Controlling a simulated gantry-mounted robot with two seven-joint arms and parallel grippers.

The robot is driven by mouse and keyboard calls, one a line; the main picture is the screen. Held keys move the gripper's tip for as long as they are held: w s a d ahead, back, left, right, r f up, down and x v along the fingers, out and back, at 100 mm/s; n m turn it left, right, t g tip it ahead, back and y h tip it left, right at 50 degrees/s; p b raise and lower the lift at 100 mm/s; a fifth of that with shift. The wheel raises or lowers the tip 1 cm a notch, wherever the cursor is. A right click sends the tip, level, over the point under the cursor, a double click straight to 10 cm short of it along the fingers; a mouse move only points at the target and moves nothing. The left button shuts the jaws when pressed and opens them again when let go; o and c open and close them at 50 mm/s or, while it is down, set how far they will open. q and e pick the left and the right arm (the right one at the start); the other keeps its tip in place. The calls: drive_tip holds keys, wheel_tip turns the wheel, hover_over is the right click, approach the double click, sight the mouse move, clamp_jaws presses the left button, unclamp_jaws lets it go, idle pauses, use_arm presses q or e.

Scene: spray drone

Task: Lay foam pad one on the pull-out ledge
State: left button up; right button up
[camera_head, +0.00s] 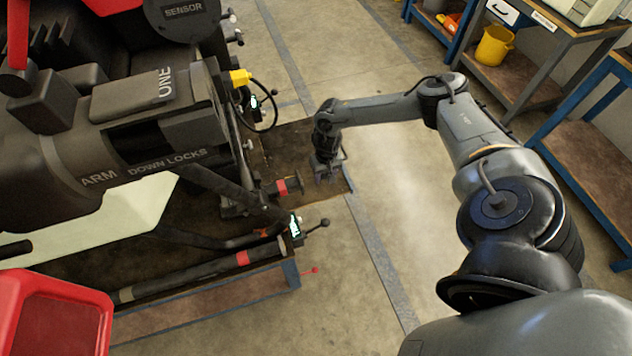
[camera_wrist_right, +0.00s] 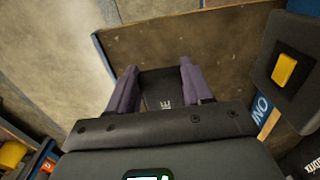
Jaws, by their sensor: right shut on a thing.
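My right gripper (camera_head: 326,172) is over the brown board (camera_head: 285,137) that juts out to the right of the drone; I take this board to be the pull-out ledge. In the right wrist view, the purple fingers of the gripper (camera_wrist_right: 158,88) are shut on a dark pad (camera_wrist_right: 158,92) with white letters partly readable as "NE", which looks like foam pad one. The brown board (camera_wrist_right: 215,35) with its blue edge lies beyond the pad. Whether the pad touches the board I cannot tell. My left gripper is not in view.
The dark spray drone (camera_head: 125,140), marked "ARM DOWN LOCKS", stands left of the gripper, with a yellow part (camera_head: 240,77) and cables. A red bin (camera_head: 55,315) is at lower left. Workbenches and a yellow bucket (camera_head: 494,46) are at upper right. Open floor lies between.

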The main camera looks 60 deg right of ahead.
drive_tip(key=w+f, duration=0.1)
drive_tip(key=w+f+b, duration=0.1)
drive_tip(key=w, duration=0.1)
drive_tip(key=shift+w+d, duration=0.1)
drive_tip(key=shift+f+b, duration=1)
drive_tip(key=shift+f, duration=0.95)
drive_tip(key=shift+f, duration=0.15)
drive_tip(key=shift+f, duration=0.4)
drive_tip(key=shift+f, duration=0.1)
